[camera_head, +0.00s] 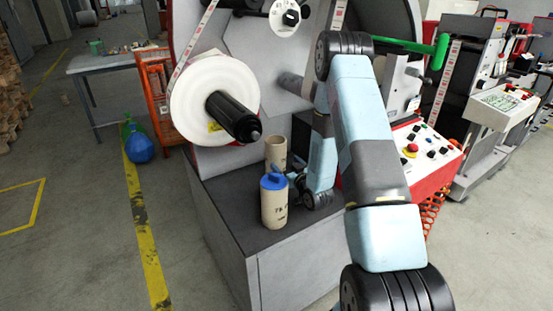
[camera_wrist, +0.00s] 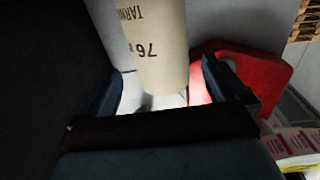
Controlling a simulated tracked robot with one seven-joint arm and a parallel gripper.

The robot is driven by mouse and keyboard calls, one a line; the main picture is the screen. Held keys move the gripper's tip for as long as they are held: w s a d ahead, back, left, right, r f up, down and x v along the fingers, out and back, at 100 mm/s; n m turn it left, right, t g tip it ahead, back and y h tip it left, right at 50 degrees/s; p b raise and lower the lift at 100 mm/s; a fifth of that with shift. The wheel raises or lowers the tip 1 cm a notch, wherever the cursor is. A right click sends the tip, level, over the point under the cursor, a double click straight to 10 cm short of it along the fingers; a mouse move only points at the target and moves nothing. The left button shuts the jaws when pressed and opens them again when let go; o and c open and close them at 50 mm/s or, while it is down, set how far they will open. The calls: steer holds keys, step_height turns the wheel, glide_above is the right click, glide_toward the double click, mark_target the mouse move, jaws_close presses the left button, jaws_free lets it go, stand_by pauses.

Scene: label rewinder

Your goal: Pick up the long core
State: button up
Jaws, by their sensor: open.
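Two tan cardboard cores stand upright on the dark cabinet top (camera_head: 234,219) in the head view. The front core (camera_head: 274,208) has a blue cap and printed marks. The rear core (camera_head: 275,147) is partly hidden behind it, so I cannot compare their full lengths. My gripper (camera_head: 296,179) is low, just right of the cores, partly hidden by the front one. In the wrist view, my gripper (camera_wrist: 168,88) is open, with a tan core (camera_wrist: 158,30) printed "76" between its fingers in the picture. Gaps show on both sides; I cannot tell which core this is.
A white label roll (camera_head: 190,98) on a black spindle (camera_head: 232,117) overhangs the cabinet's left side. A red control box (camera_head: 436,163) is right of my arm. A blue ball-like thing (camera_head: 139,147) lies on the floor at left. The cabinet top's front left is clear.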

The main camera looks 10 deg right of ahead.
mark_target(276, 153)
steer(key=shift+x, duration=4.8)
steer(key=shift+d, duration=0.1)
steer(key=shift+c, duration=0.3)
steer(key=c, duration=0.7)
